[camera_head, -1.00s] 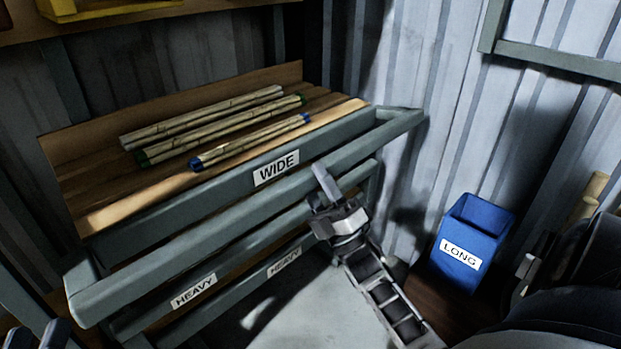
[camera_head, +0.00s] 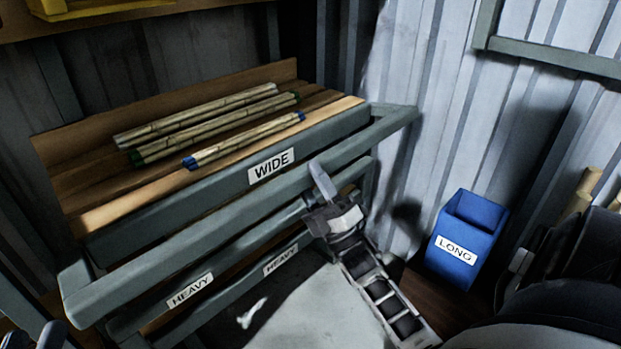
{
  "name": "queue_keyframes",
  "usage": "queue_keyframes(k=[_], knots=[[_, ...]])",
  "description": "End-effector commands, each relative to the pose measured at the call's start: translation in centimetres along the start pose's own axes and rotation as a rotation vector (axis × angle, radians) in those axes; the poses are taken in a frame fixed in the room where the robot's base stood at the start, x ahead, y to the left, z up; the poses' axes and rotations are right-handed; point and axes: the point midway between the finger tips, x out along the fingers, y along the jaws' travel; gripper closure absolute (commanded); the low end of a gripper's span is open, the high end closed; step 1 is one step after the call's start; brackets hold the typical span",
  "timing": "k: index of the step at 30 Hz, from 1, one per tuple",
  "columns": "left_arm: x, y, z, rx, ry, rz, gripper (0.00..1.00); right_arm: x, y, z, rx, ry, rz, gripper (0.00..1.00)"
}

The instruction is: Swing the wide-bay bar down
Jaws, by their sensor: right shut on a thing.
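The wide-bay bar (camera_head: 226,221) is a grey-green U-shaped frame. It stands out from the front of the shelf just below the "WIDE" label (camera_head: 271,167). My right gripper (camera_head: 319,184) is shut on its front rail, right of the middle, with one finger showing above the rail. The other finger is largely hidden by the rail. My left gripper (camera_head: 35,336) shows only as dark fingertips at the bottom left edge, apart and empty, clear of the bar.
Several rattan poles (camera_head: 205,122) with green or blue ends lie on the wooden shelf (camera_head: 105,213). Lower bars carry "HEAVY" labels (camera_head: 190,291). A blue "LONG" bin (camera_head: 463,240) stands at right by the corrugated wall (camera_head: 440,75).

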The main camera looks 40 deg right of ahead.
Motion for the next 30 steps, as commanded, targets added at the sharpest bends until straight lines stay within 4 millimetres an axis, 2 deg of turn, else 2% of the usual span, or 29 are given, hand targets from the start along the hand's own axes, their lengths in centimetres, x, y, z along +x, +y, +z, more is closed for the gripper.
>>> queue_keyframes(k=[1,5,6,7,30], knots=[[-0.01,-0.02,0.05,-0.001,0.0,0.0,0.64,-0.2,-1.03,-0.24,0.0,-0.002,-0.035,0.96],[-0.01,-0.03,0.04,-0.001,0.001,-0.001,0.64,-0.18,-1.02,-0.24,0.0,-0.002,-0.035,0.96],[-0.01,-0.03,0.04,-0.001,0.001,-0.001,0.64,-0.17,-1.01,-0.24,0.001,-0.002,-0.034,0.5],[-0.02,-0.03,0.04,-0.001,0.001,-0.001,0.64,-0.18,-1.03,-0.23,0.001,-0.003,-0.035,0.45],[-0.02,-0.07,0.12,-0.005,0.001,-0.004,0.64,-0.21,-0.89,-0.03,0.001,-0.005,-0.032,0.45]])
